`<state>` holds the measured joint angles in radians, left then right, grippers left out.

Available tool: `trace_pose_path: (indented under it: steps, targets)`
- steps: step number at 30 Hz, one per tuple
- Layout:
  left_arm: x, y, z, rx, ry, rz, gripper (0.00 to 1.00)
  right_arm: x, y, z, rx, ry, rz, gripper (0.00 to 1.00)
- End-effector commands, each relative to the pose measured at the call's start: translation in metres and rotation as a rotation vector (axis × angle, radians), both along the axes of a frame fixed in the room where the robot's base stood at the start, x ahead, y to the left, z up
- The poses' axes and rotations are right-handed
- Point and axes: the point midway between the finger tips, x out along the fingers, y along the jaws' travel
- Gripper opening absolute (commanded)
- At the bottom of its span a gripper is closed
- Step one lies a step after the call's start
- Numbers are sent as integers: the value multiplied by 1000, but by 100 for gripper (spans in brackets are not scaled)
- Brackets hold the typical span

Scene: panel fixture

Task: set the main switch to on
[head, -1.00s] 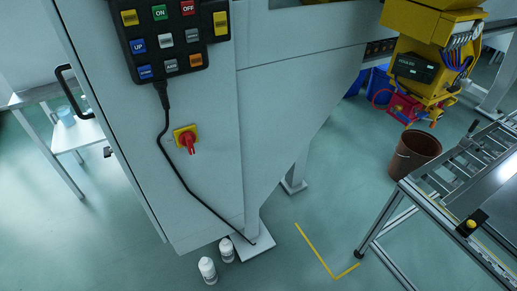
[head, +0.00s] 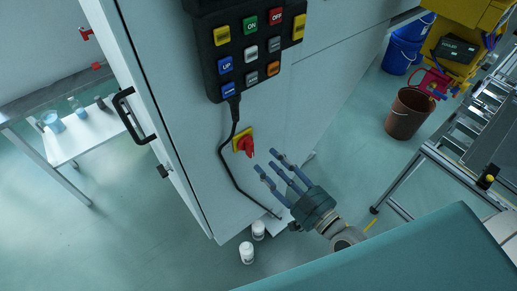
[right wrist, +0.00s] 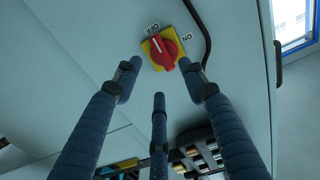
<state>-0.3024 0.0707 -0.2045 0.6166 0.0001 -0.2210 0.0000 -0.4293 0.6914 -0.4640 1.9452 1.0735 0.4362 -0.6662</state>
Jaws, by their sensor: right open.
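The main switch (head: 244,143) is a red knob on a yellow plate on the grey cabinet's side. In the right wrist view the knob (right wrist: 166,55) is close beyond the fingertips, with an OFF label (right wrist: 152,29) and an ON label (right wrist: 190,38) beside the plate. The knob's pale mark appears on the OFF side. My right gripper (head: 269,163) is open and empty, its three blue fingers spread and pointing at the switch from the right. The fingertips (right wrist: 160,75) look apart from the knob. My left gripper is not in view.
A black button pendant (head: 247,60) hangs above the switch, and its cable (head: 233,160) runs down just left of it. White bottles (head: 247,252) stand on the floor below. A brown bucket (head: 409,112) and a metal-framed table (head: 440,158) are to the right.

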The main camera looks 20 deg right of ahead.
Motion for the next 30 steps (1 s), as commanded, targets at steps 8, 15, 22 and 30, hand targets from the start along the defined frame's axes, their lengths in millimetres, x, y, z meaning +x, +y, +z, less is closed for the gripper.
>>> trace_pose_path:
  steps: [8,15,22,30]
  targets:
    - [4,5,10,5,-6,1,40,45,16,2,1,-2,0,42]
    - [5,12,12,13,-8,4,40,57,21,0,1,1,1,42]
    - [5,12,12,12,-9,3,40,57,21,0,1,1,1,40]
    - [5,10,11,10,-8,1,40,57,21,0,1,1,1,0]
